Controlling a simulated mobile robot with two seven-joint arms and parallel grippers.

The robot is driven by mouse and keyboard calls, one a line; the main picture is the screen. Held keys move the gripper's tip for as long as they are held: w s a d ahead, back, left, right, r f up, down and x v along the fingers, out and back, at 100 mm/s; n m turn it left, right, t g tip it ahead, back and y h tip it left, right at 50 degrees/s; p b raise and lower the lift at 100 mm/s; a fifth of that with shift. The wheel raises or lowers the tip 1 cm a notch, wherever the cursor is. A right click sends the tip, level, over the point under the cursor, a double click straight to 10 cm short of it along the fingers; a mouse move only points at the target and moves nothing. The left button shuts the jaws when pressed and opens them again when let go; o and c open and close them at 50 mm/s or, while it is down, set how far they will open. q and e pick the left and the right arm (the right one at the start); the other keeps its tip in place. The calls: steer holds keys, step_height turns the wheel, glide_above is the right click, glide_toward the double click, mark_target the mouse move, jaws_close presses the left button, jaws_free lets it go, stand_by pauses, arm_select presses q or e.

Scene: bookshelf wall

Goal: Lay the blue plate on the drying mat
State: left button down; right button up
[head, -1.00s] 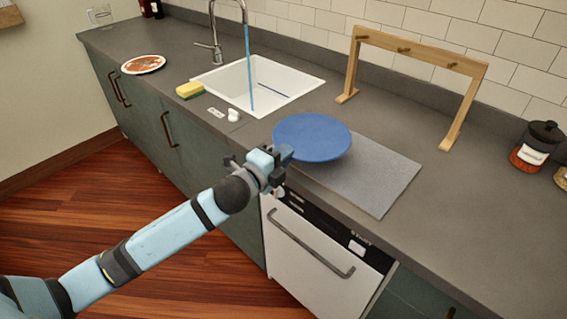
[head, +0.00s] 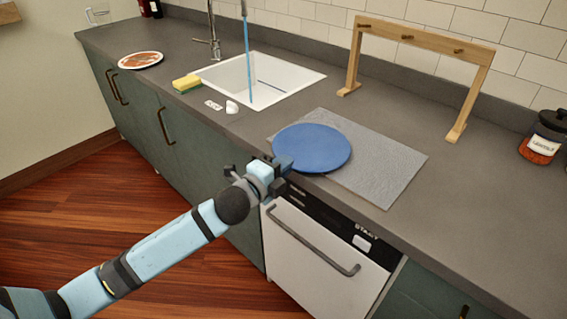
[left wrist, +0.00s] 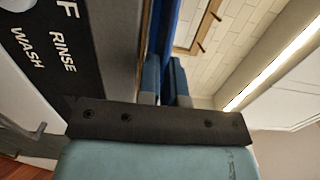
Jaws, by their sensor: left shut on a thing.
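The blue plate (head: 311,148) is level over the left part of the grey drying mat (head: 385,172). It lies on the mat or very close above it; I cannot tell which. My left gripper (head: 283,164) is shut on the plate's near left rim, at the counter's front edge. In the left wrist view the plate (left wrist: 169,28) shows edge-on as a blue strip between the fingers of my left gripper (left wrist: 165,82). The right part of the mat is bare. My right gripper is not in view.
A wooden rack (head: 420,40) stands behind the mat. The white sink (head: 290,75) with running water is at the back left, near a yellow-green sponge (head: 187,83) and a dirty plate (head: 141,60). A jar (head: 543,138) stands at the right. The dishwasher (head: 320,250) is below.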

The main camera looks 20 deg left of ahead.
arm_select(q)
steer(key=shift+r, duration=0.1)
steer(key=c, duration=1.2)
jaws_free()
steer(key=shift+s+f, duration=0.1)
steer(key=shift+f, duration=0.1)
steer(key=v, duration=1.3)
steer(key=shift+s+r, duration=0.15)
steer(key=shift+s, duration=0.15)
steer(key=shift+a, duration=0.1)
